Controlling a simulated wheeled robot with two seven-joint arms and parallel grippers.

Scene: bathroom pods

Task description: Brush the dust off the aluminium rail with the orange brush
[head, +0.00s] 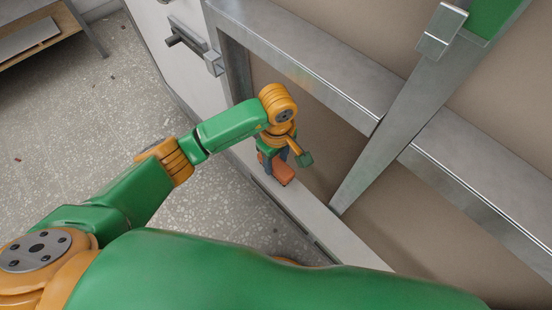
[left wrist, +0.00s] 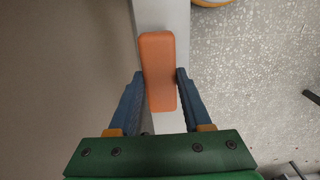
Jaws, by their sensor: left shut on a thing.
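The orange brush (head: 284,174) is in my left gripper (head: 274,157), low beside the pod's frame in the head view. In the left wrist view, the orange block of the brush (left wrist: 157,48) lies between the two blue fingers of my left gripper (left wrist: 161,78), which is shut on it. The brush is above a long pale grey strip (left wrist: 167,13), which shows in the head view as a low ledge (head: 325,221). I cannot tell whether it touches the strip. Bristles are hidden and I can make out no dust. My right gripper is out of view.
A metal crossbar (head: 310,85) and a slanting metal post (head: 388,130) stand close to the right of my left arm. A white panel with a grey handle (head: 187,38) is behind it. Speckled floor (head: 95,120) lies open at left, with a low bench (head: 38,38) beyond.

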